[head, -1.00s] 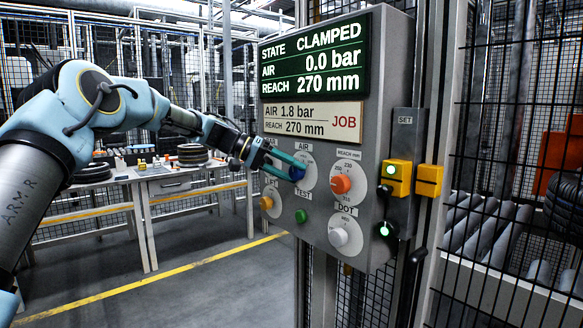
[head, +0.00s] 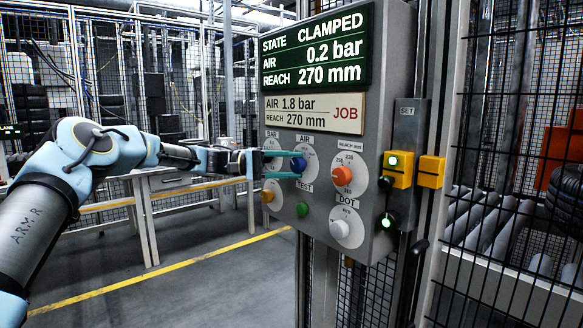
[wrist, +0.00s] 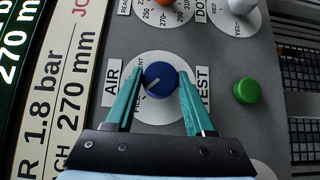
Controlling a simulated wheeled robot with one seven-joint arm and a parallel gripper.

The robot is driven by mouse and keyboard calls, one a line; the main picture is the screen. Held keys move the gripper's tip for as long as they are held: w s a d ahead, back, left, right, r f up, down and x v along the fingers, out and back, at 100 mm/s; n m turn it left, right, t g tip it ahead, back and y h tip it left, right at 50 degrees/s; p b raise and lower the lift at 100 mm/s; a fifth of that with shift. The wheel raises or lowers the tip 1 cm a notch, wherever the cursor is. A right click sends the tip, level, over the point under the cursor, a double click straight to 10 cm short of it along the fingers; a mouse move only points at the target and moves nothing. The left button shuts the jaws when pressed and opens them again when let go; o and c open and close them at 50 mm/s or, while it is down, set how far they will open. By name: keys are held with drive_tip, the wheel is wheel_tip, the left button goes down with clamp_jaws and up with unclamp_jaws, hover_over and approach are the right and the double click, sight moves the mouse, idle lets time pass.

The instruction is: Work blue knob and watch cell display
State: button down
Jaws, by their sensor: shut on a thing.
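The blue knob (head: 298,165) sits on its white AIR dial on the grey panel; in the wrist view the blue knob (wrist: 160,76) shows a pale pointer mark turned to the lower left. My gripper (head: 292,166) has its teal fingers on either side of the knob, shut on it; the fingers also flank it in the wrist view (wrist: 161,85). The cell display (head: 316,50) reads STATE CLAMPED, AIR 0.2 bar, REACH 270 mm. The job plate (head: 314,114) below reads AIR 1.8 bar, REACH 270 mm, JOB.
Yellow switch boxes (head: 431,171) stand at the panel's right. A mesh fence (head: 510,90) closes off the right side.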

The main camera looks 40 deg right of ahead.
idle(0.5)
drive_tip(key=shift+c, duration=1.3)
unclamp_jaws()
drive_tip(key=b+v, duration=0.3)
drive_tip(key=v, duration=0.7)
drive_tip(key=shift+w+a, duration=0.25)
drive_tip(key=shift+w, duration=0.05)
drive_tip(key=shift+f, duration=0.1)
